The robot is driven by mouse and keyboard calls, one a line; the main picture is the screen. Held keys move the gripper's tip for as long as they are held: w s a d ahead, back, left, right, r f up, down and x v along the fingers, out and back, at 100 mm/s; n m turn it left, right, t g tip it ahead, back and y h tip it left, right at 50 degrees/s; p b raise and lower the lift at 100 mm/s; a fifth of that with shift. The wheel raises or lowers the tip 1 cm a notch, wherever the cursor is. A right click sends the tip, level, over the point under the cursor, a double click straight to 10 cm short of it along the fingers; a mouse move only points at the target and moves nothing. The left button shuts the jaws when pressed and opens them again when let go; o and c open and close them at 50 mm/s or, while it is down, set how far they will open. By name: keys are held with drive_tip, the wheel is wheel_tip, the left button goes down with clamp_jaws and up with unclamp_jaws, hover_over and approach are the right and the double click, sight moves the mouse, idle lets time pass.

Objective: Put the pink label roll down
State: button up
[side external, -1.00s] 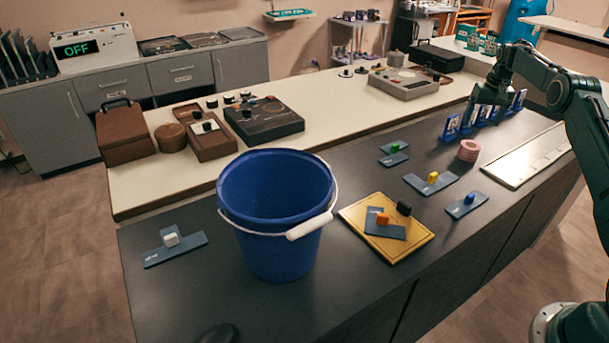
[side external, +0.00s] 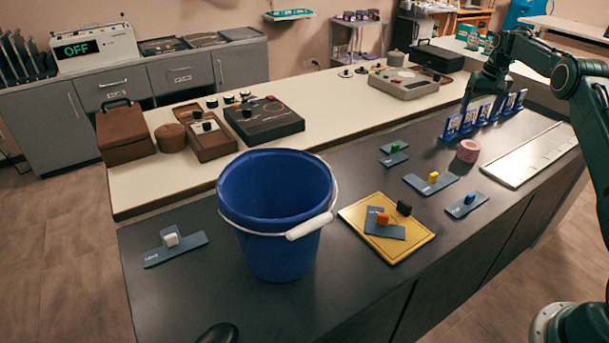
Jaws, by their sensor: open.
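The pink label roll (side external: 467,151) rests on the dark counter (side external: 380,285), near the row of blue and white holders. Nothing touches it. My gripper (side external: 480,110) is open and empty. It hangs with its fingers pointing down, above and behind the roll in the picture, in front of the blue and white holders. The exact gap between the fingers and the holders is hard to tell.
Blue and white holders (side external: 470,120) stand in a row behind the roll. A pale panel (side external: 530,155) lies to its right. Small blocks on dark plates, a yellow board (side external: 419,246) and a blue bucket (side external: 275,230) stand to the left and front.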

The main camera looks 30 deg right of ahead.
drive_tip(key=a+r+n+t, duration=0.1)
drive_tip(key=a+r+n, duration=0.1)
drive_tip(key=a+r, duration=1.2)
drive_tip(key=s+a+r+n+t, duration=0.1)
drive_tip(key=s+a+r, duration=0.25)
drive_tip(key=a, duration=0.25)
drive_tip(key=s+a+r, duration=0.3)
drive_tip(key=s+a, duration=0.2)
drive_tip(key=a, duration=0.2)
drive_tip(key=s+a+f+n, duration=0.1)
drive_tip(key=s+a+f, duration=0.1)
drive_tip(key=s+a, duration=0.3)
drive_tip(key=s+a+f+n+t, duration=0.1)
drive_tip(key=s+a, duration=0.4)
drive_tip(key=s, duration=0.7)
drive_tip(key=s+a+f+n+t, duration=0.1)
drive_tip(key=s+a+f, duration=0.2)
drive_tip(key=s, duration=0.6)
drive_tip(key=a, duration=0.2)
drive_tip(key=shift+a+n+y, duration=0.35)
drive_tip(key=shift+n+y, duration=0.05)
